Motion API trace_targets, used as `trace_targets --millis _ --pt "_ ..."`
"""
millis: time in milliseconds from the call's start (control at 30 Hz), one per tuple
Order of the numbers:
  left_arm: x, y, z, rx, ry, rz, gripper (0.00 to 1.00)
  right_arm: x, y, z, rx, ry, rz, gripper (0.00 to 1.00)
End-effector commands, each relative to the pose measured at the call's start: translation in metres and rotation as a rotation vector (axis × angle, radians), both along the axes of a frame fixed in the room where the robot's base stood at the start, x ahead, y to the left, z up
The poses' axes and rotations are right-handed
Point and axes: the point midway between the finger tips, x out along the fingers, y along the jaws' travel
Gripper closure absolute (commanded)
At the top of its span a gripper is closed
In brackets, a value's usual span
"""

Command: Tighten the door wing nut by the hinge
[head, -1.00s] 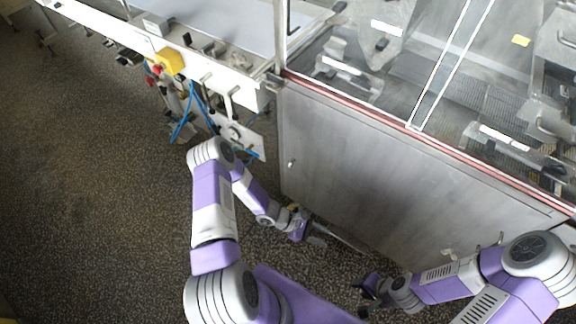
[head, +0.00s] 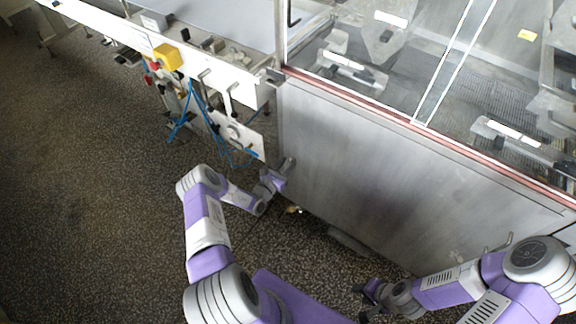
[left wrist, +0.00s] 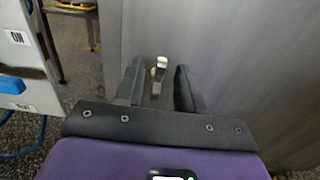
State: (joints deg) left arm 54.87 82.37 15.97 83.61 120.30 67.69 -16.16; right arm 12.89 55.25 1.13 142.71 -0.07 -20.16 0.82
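The wing nut (left wrist: 160,65) is a small bright metal piece on the grey steel door (head: 370,160). In the left wrist view it appears between the fingers of my left gripper (left wrist: 158,78), with a gap to each side. I cannot tell how deep it sits between the fingertips. In the head view my left gripper (head: 289,164) is at the door's left edge and hides the wing nut. The hinge itself is not clear. My right gripper (head: 364,301) looks open and empty, low over the floor in front of the door.
A white machine panel with a yellow switch box (head: 167,57) and hanging blue cables (head: 190,110) stands left of the door. Glazing with a red lower edge runs above the door. A bent handle (head: 500,245) is near my right arm. The floor at left is clear.

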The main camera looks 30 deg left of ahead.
Motion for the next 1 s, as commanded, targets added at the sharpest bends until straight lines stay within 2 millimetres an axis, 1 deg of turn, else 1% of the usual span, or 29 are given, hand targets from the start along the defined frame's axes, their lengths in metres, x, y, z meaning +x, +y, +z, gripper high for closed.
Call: trace_targets --millis 33,133,400,467,500,667,1000 --pt "0.0052 -0.0003 -0.0008 0.001 -0.002 -0.001 0.62 0.0000 0.0000 -0.0033 0.000 0.000 0.000 0.62" --pt "0.0108 -0.0012 -0.0003 0.000 0.000 -0.002 0.62 0.0000 0.0000 -0.0046 0.000 0.000 0.000 0.62" --pt "0.0124 -0.0014 0.0006 -0.001 0.001 -0.001 0.62 -0.0001 0.0001 -0.0041 0.000 0.000 0.000 0.62" --pt "0.0124 -0.0014 0.0006 -0.001 0.001 -0.001 0.69 -0.0001 0.0001 -0.0041 0.000 0.000 0.000 0.62" --pt "0.0123 -0.0014 0.0005 -0.001 0.001 -0.001 0.76 -0.0001 0.0001 -0.0041 0.000 0.000 0.000 0.62" --pt "0.0122 -0.0014 0.0004 0.000 0.001 -0.002 1.00 -0.0001 0.0001 -0.0041 0.000 0.000 0.000 0.62" --pt "0.0119 -0.0018 0.0004 0.017 0.000 -0.002 1.00 0.0000 0.0000 -0.0027 0.000 0.000 0.000 0.62"
